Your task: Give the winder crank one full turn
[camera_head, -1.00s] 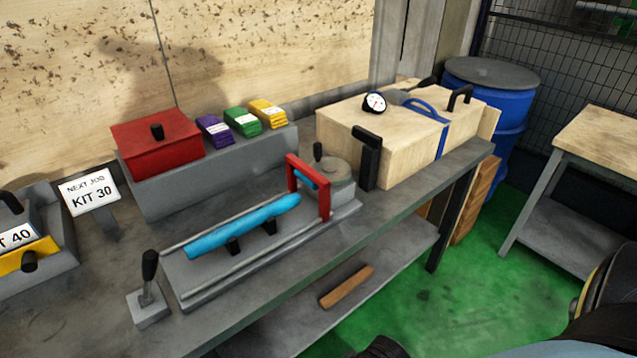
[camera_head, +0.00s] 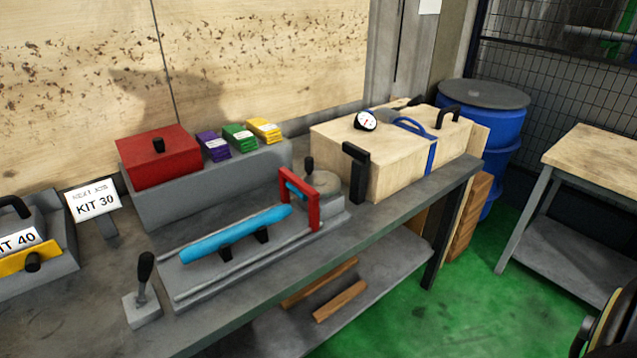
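The grinder (camera_head: 190,284) stands on the grey bench with a long blue cylinder (camera_head: 235,236) lying along it. At its right end sits a round grey disc (camera_head: 323,182) with an upright black knob (camera_head: 308,165), which looks like the winder crank. A red frame (camera_head: 313,208) stands just left of the disc and hides part of it. A lever with a black handle (camera_head: 145,268) stands on a small block at the grinder's left end. Neither of my grippers shows in the head view.
A red box (camera_head: 157,165) and purple, green and yellow packs (camera_head: 240,137) sit on a ledge behind the grinder. A wooden box with a dial (camera_head: 345,150) stands right of the disc. A KIT 30 sign (camera_head: 95,200) is at left.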

